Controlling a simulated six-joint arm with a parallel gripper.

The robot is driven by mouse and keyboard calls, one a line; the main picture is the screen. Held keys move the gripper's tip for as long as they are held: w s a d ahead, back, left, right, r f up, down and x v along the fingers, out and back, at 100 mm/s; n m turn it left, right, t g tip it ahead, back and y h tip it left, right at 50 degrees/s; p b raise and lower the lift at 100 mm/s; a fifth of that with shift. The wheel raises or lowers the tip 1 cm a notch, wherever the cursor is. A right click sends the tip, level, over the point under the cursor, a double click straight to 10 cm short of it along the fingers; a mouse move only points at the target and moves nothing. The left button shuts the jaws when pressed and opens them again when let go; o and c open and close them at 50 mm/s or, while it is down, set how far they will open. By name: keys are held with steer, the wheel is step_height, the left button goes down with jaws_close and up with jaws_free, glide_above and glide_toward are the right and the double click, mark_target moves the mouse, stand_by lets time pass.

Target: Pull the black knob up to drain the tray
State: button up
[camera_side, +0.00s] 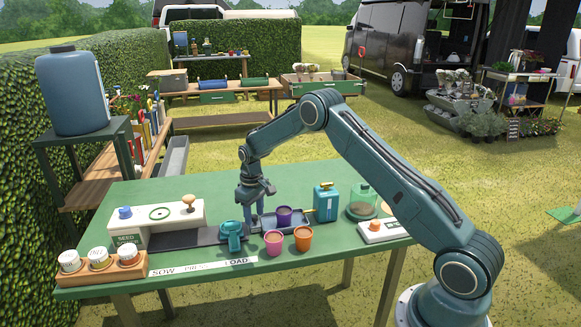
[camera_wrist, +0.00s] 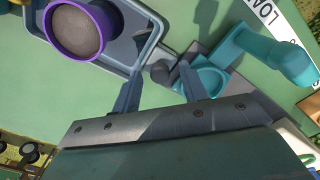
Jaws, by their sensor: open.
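The blue-grey tray (camera_side: 300,217) sits on the green table, with a purple pot (camera_side: 284,214) in it. In the wrist view the tray's rim (camera_wrist: 146,52) and the pot (camera_wrist: 82,28) show at the upper left. A small dark round knob (camera_wrist: 160,73) lies by the tray's corner. My gripper (camera_wrist: 162,66) is open and points down, one finger on each side of the knob in the picture; contact cannot be told. In the side view my gripper (camera_side: 257,217) is at the tray's left end, and I cannot make out the knob there.
A teal cup-like part (camera_side: 230,234) stands close to my gripper, left of the tray. A pink pot (camera_side: 273,242) and an orange pot (camera_side: 303,238) stand in front. A teal can (camera_side: 326,204) is to the right, and a white seed box (camera_side: 160,218) to the left.

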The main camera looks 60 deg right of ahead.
mark_target(254, 215)
steer(key=shift+f, duration=0.1)
jaws_close()
steer(key=shift+r, duration=1.05)
jaws_free()
step_height(254, 215, up, 14)
steer(key=shift+f, duration=0.15)
